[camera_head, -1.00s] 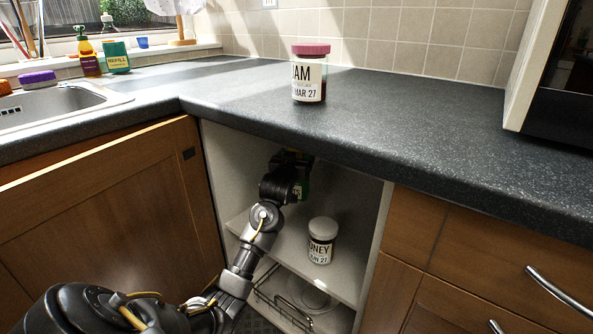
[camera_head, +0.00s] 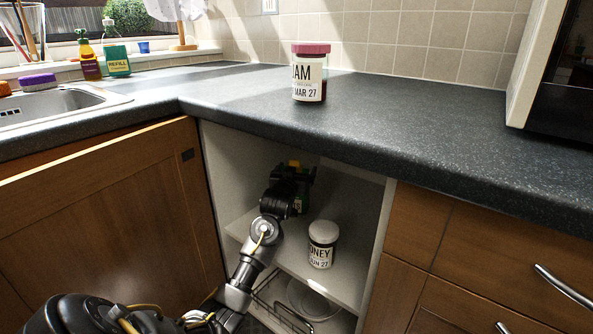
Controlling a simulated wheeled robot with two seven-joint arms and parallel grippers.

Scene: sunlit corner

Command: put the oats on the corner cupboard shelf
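My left gripper (camera_head: 298,174) reaches into the open corner cupboard, above its middle shelf (camera_head: 285,250). It appears shut around a green and yellow item, taken to be the oats (camera_head: 303,204). A yellow part shows above the fingers and a green part below them. My gripper and wrist hide most of it, and no label can be read. I cannot tell whether its base touches the shelf. A honey jar (camera_head: 321,245) with a white lid stands upright on that shelf, to the right and nearer the front. My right gripper is not in view.
A jam jar (camera_head: 309,75) stands on the worktop (camera_head: 400,120) above the cupboard. The worktop edge overhangs the opening. A wire rack (camera_head: 280,305) and a pale dish (camera_head: 312,300) sit below the shelf. Drawers (camera_head: 480,260) flank the right side.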

